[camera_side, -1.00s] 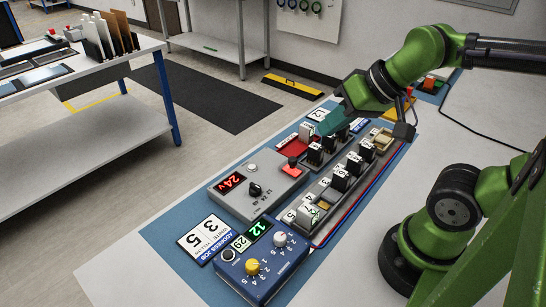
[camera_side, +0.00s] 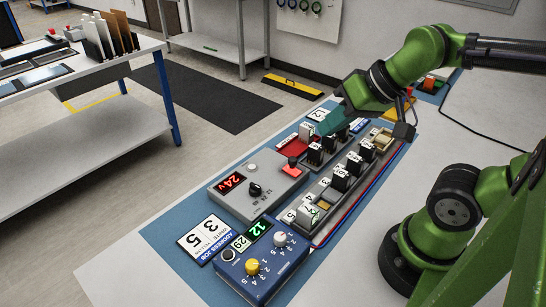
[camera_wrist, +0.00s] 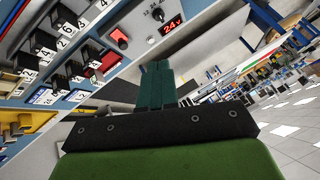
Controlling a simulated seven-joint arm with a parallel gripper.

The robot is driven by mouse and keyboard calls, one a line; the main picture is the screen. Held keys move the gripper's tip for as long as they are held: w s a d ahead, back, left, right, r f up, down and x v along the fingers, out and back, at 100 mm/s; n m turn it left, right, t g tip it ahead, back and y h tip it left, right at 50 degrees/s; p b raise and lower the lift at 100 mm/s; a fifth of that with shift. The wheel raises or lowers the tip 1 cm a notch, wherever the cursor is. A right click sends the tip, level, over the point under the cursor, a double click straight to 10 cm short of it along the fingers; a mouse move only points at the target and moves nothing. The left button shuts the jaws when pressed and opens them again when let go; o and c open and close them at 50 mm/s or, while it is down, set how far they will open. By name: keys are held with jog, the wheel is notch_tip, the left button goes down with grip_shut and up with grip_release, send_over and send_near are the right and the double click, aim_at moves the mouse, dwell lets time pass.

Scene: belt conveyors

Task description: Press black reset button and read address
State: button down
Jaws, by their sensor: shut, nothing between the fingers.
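A blue box (camera_side: 262,275) stands at the near end of the blue mat. It has a green display (camera_side: 258,229) reading 12, a small label reading 29, a yellow knob (camera_side: 253,267) and a white knob (camera_side: 280,239). A round black button (camera_side: 228,255) is at its left corner. A card (camera_side: 203,238) beside it reads "ADDRESS JOB" with 3 and 5. My gripper (camera_side: 328,124) has teal fingers, shut and empty, over the far part of the module rows, well away from the blue box. The wrist view shows the shut fingers (camera_wrist: 157,85); the blue box is not identifiable there.
A grey power unit (camera_side: 232,199) with a red 24V display, black knob and red switch lies between my gripper and the blue box. Rows of numbered black modules (camera_side: 340,180) stand on the mat, with a red tray (camera_side: 295,144) alongside.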

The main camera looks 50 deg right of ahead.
jog(key=shift+a, duration=0.1)
jog(key=m+t, duration=0.2)
jog(key=m, duration=1.9)
send_over(231, 257)
notch_tip(231, 257, down, 10)
jog(key=shift+f, duration=0.15)
jog(key=shift+f, duration=0.1)
jog(key=shift+f, duration=4.3)
